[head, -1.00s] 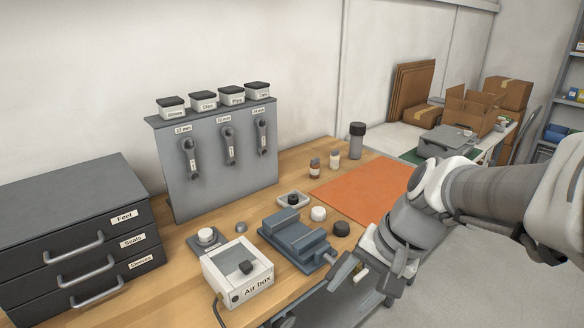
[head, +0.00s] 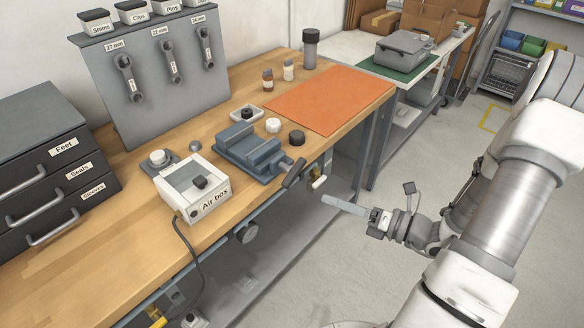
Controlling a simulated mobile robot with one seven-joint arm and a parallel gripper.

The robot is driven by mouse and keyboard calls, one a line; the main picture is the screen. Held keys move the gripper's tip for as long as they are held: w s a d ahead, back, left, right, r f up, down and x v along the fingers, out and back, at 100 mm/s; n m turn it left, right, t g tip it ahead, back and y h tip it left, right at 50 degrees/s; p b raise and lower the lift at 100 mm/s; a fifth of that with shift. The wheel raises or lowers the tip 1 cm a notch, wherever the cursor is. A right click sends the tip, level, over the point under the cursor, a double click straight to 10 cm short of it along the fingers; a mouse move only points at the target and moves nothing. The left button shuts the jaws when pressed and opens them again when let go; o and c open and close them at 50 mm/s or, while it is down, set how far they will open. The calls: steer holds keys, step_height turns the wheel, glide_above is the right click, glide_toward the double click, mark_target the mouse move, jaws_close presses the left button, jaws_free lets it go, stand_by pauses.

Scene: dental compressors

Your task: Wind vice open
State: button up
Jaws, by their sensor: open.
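The blue-grey vice (head: 250,154) sits at the front edge of the wooden workbench, with its two raised jaws running side by side. How wide the gap between them is, I cannot tell well. Its dark handle (head: 294,173) sticks out tilted past the bench's front edge. My gripper (head: 337,203) is in front of the bench, right of and below the handle in the picture, apart from it. It is open, seen nearly edge-on, with nothing seen between its fingers.
The white air box (head: 196,189) stands left of the vice. An orange mat (head: 330,98) covers the right end of the bench.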

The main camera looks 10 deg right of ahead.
mark_target(298, 174)
steer(key=w+a+m+t, duration=0.1)
steer(key=w+a, duration=0.1)
steer(key=w, duration=0.2)
steer(key=w+a+f+m+t+h, duration=0.1)
steer(key=w+a+m, duration=0.1)
steer(key=w, duration=0.3)
steer(key=w+a+f+m+h+b, duration=0.1)
steer(key=w+a, duration=0.2)
steer(key=w, duration=0.2)
steer(key=shift+w+m+t, duration=0.25)
steer(key=shift+m+t, duration=0.05)
steer(key=shift+t, duration=0.1)
steer(key=shift+c, duration=0.3)
jaws_close()
